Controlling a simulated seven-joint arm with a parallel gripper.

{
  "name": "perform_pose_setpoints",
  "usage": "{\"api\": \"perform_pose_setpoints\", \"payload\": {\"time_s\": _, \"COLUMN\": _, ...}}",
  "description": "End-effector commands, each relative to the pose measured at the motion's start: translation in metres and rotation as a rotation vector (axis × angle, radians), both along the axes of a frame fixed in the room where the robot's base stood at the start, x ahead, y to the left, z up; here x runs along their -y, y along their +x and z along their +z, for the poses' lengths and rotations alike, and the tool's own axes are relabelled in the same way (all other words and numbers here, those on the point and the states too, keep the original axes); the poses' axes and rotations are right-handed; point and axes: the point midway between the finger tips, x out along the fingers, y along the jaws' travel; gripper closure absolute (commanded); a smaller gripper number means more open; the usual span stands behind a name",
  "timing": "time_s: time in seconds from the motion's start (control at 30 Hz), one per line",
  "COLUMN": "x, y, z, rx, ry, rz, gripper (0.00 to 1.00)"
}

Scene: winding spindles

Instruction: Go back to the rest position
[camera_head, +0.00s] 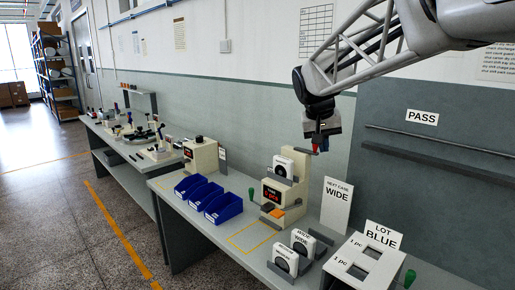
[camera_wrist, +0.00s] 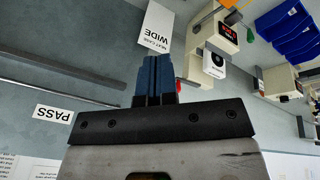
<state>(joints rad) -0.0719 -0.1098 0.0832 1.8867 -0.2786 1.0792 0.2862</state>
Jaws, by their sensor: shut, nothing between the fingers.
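My gripper (camera_head: 320,145) hangs in the air above the bench, fingers down, at the end of my arm reaching in from the upper right. It is near the grey-green wall, above and slightly right of the display machine. In the wrist view, its two blue fingers (camera_wrist: 157,75) are together with nothing held between them. No object touches the gripper in either view.
Below stand a machine (camera_head: 272,195) with a white case (camera_head: 292,163), a "NEXT CASE WIDE" sign (camera_head: 336,205), blue bins (camera_head: 223,208), "WIDE" cases (camera_head: 303,241) and a "LOT BLUE" box (camera_head: 365,262). A rail (camera_head: 440,141) runs along the wall panel. Air around the gripper is clear.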

Motion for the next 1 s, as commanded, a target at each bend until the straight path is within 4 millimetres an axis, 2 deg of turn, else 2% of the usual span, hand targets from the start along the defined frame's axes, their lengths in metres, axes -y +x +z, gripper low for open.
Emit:
{"api": "perform_pose_setpoints", "payload": {"time_s": 0.03, "x": 0.002, "y": -0.016, "z": -0.002, "rx": -0.001, "ry": 0.008, "rz": 0.004, "gripper": 1.0}}
{"api": "perform_pose_setpoints", "payload": {"time_s": 0.1, "x": 0.004, "y": -0.035, "z": -0.007, "rx": -0.003, "ry": 0.018, "rz": 0.011, "gripper": 1.0}}
{"api": "perform_pose_setpoints", "payload": {"time_s": 0.47, "x": 0.01, "y": -0.135, "z": -0.037, "rx": -0.012, "ry": 0.073, "rz": 0.044, "gripper": 1.0}}
{"api": "perform_pose_setpoints", "payload": {"time_s": 1.0, "x": 0.011, "y": -0.279, "z": -0.107, "rx": -0.015, "ry": 0.154, "rz": 0.087, "gripper": 1.0}}
